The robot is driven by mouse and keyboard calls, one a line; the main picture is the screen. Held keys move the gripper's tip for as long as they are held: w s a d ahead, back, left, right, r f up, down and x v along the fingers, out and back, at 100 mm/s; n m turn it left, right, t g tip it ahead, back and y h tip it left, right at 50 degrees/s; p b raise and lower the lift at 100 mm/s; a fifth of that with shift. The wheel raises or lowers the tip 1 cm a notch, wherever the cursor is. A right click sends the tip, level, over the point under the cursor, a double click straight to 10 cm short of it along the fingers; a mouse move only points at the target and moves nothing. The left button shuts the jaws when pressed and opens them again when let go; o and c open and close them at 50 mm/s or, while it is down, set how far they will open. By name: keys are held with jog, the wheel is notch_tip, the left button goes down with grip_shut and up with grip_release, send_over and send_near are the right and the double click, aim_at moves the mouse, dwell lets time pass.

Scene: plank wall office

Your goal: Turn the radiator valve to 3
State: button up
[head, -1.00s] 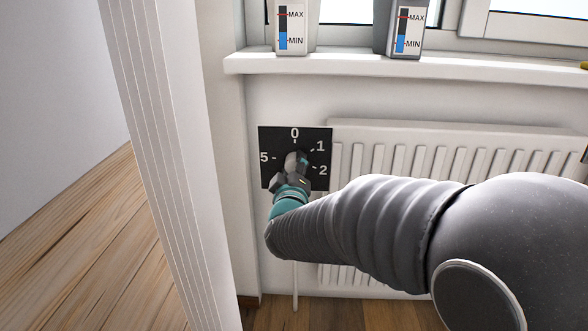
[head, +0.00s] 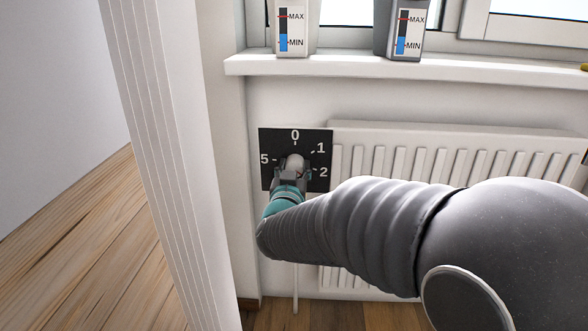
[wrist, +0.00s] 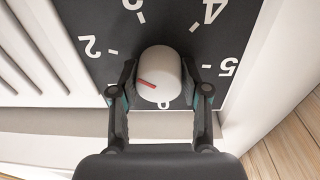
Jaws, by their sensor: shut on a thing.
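The radiator valve is a pale round knob (wrist: 160,72) on a black square dial plate (head: 317,171), left of the radiator. In the head view the numbers 0, 1, 2 and 5 show; my gripper covers the lower part. The knob's red mark (wrist: 147,84) points left and slightly up there, roughly toward the 2 side. My gripper (wrist: 158,90) is shut on the knob, one finger on each side. It also shows in the head view (head: 290,175).
The white radiator (head: 440,155) stands right of the dial, below a window sill (head: 400,70). Two containers with MAX/MIN gauges (head: 292,30) stand on the sill. A white upright post (head: 165,150) is close on the left.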

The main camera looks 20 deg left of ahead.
jog(key=m, duration=0.4)
jog(key=shift+r+m, duration=0.1)
jog(key=shift+m, duration=1.9)
jog(key=o, duration=1.2)
jog(key=shift+a, duration=0.1)
jog(key=shift+c, duration=0.2)
jog(key=v, duration=1.2)
